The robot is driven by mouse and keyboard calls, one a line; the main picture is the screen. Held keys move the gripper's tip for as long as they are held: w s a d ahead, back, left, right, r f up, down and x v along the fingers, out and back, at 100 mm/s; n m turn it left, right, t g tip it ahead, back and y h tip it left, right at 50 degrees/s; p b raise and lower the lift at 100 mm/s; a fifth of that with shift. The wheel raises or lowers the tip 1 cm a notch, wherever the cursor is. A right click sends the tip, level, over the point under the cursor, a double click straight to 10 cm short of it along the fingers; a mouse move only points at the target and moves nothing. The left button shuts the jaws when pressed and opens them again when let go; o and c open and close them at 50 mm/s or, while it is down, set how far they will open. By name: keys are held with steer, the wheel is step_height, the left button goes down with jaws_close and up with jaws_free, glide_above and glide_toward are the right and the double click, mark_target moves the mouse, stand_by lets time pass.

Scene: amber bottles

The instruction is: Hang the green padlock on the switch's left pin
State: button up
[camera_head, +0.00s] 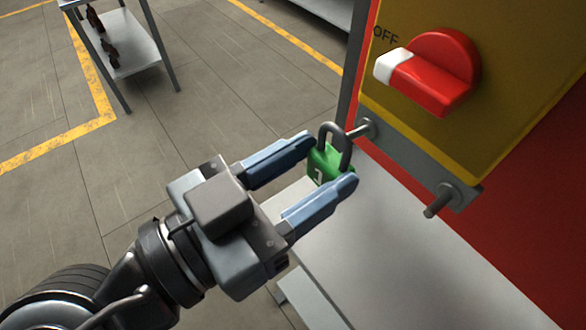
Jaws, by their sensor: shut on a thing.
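My gripper (332,162) is shut on the green padlock (321,167), with one blue-grey finger on each side of its body. The padlock's dark grey shackle (326,127) points up, and its loop is at the tip of the left pin (359,131). The pin meets the shackle's right leg in the picture; I cannot tell whether it passes into the loop. The switch (436,72) is a red handle with a white end, on a yellow panel marked OFF. The right pin (438,204) is bare.
A grey plate (408,158) below the yellow panel carries both pins. A pale shelf (400,255) lies beneath the padlock and gripper. A metal rack (133,45) with dark bottles stands on the tiled floor at the upper left, well away.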

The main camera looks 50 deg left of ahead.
mark_target(320, 173)
steer(key=shift+w+d+p, duration=0.1)
steer(key=shift+w+p, duration=0.3)
steer(key=shift+w, duration=0.55)
steer(key=shift+w+f+b, duration=0.6)
steer(key=shift+w+b, duration=0.05)
steer(key=shift+b, duration=0.4)
steer(key=o, duration=1.2)
steer(key=s, duration=0.2)
steer(key=s+b, duration=0.1)
steer(key=s, duration=0.2)
steer(key=s+b, duration=0.1)
steer(key=s, duration=0.1)
steer(key=shift+s+a, duration=0.25)
steer(key=shift+s, duration=0.15)
